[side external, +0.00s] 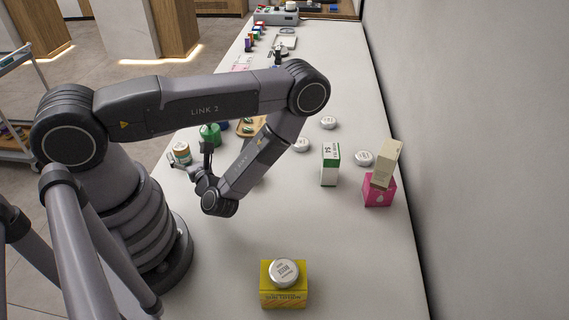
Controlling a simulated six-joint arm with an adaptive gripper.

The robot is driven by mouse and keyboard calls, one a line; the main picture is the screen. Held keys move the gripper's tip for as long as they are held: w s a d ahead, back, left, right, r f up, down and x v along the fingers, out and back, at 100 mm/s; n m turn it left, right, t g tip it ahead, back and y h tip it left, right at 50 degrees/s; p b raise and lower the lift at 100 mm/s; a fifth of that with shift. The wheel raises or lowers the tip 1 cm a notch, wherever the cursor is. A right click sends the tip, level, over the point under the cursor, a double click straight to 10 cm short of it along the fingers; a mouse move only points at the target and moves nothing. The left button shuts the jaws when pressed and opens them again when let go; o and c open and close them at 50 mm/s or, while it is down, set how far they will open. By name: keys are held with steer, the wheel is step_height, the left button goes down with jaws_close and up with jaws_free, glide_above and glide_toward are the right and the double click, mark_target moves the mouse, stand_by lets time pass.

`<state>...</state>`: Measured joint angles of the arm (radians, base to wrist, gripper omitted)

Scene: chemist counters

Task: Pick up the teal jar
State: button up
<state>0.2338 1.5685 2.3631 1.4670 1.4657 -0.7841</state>
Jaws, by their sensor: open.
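A teal-green jar (210,133) stands on the counter beyond my gripper, left of the middle of the view. My gripper (195,160) is open, just in front of the jar and low over the counter. One finger points up near the jar's lower edge and the other reaches left. I see nothing held between the fingers. Part of the jar's lower side is hidden by the gripper, and I cannot tell whether they touch.
A brown jar (181,152) stands close left of my gripper. A wooden tray (257,123) lies behind my arm. Round tins, a green-white box (330,164) and a beige box (386,163) on a pink box (379,191) stand right. A yellow box (284,292) bears a tin (284,272) in front.

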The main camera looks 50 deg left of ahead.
mark_target(184, 154)
steer(key=f, duration=0.5)
steer(key=shift+a, duration=0.25)
steer(key=shift+w+a, duration=0.15)
steer(key=shift+a, duration=1.6)
steer(key=shift+w+a, duration=0.15)
steer(key=shift+a, duration=1.55)
steer(key=shift+c, duration=0.4)
steer(key=shift+r, duration=0.1)
steer(key=c, duration=1.2)
